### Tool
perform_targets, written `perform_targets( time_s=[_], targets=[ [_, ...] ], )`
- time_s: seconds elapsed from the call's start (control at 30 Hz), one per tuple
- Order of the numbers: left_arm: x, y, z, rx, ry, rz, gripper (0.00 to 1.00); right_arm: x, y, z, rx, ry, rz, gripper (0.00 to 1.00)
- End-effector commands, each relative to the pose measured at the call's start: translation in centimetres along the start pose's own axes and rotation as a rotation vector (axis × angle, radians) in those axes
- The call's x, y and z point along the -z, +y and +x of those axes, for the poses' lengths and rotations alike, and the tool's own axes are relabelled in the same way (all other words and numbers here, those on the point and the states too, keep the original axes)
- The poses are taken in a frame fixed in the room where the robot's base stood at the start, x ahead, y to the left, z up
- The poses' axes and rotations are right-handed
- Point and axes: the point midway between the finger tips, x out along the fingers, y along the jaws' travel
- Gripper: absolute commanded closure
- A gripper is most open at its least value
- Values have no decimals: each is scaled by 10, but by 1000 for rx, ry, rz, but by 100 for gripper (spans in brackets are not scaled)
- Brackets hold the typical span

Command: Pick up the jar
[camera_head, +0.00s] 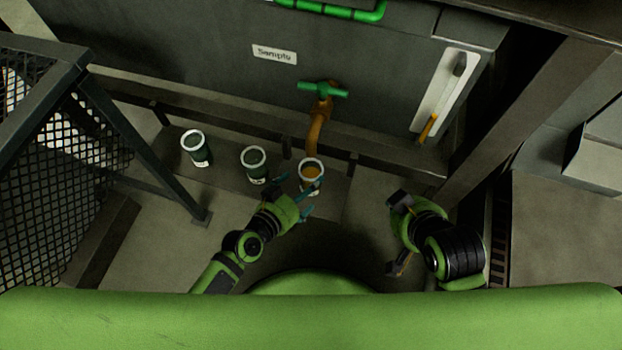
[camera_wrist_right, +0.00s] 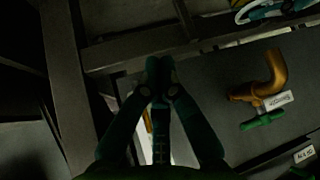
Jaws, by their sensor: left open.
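Three dark jars with white rims stand in a row: a left one (camera_head: 196,148), a middle one (camera_head: 255,165) and a right one (camera_head: 311,175) holding amber liquid beneath the orange tap (camera_head: 318,125). My left gripper (camera_head: 294,194) is open at the right jar's near side, its teal fingers spread; whether they touch the jar is unclear. A white rim and teal finger parts show at the wrist view's top right edge. My right gripper (camera_wrist_right: 158,70) has its fingertips together and looks empty; in the head view it is right of the jars.
A grey machine wall with a green-handled tap and "Sample" label (camera_head: 274,54) stands behind the jars. A mesh guard (camera_head: 50,165) is on the left. A metal beam (camera_head: 530,115) rises at right. A white panel with an orange-tipped handle (camera_head: 442,95) is on the wall.

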Motion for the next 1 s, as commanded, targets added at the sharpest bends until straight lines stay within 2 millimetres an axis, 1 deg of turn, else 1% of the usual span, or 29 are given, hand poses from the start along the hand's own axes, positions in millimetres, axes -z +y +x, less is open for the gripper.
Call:
perform_targets(
  time_s=[0.2, 0.3, 0.4, 0.53, 0.73, 0.77, 0.8, 0.87, 0.9, 1.0],
  targets=[
    [4, 1, 29, 0, 1, -2, 0, 42, -8, 2, 11, 211, -16, 100],
    [3, 0, 37, 0, 0, 0, 0, 61, -12, -1, 16, 301, -23, 100],
    [4, 0, 42, 1, 1, 0, 0, 74, -14, -5, 21, 366, -27, 100],
    [4, 0, 45, 1, -1, 0, 0, 82, -16, -8, 22, 405, -30, 100],
    [4, 0, 45, 1, -1, 1, 0, 82, -16, -8, 23, 408, -30, 100],
    [4, 0, 45, 1, -1, 1, 4, 82, -16, -8, 23, 408, -30, 100],
    [4, 0, 45, 1, -1, 1, 20, 82, -16, -8, 23, 408, -30, 100],
    [4, 0, 45, 1, -1, 1, 44, 82, -16, -8, 23, 407, -30, 100],
    [4, 0, 45, 1, -1, 1, 59, 82, -16, -8, 23, 407, -30, 100],
    [4, 0, 45, 0, -1, 1, 59, 82, -16, -8, 23, 407, -29, 100]
  ],
)
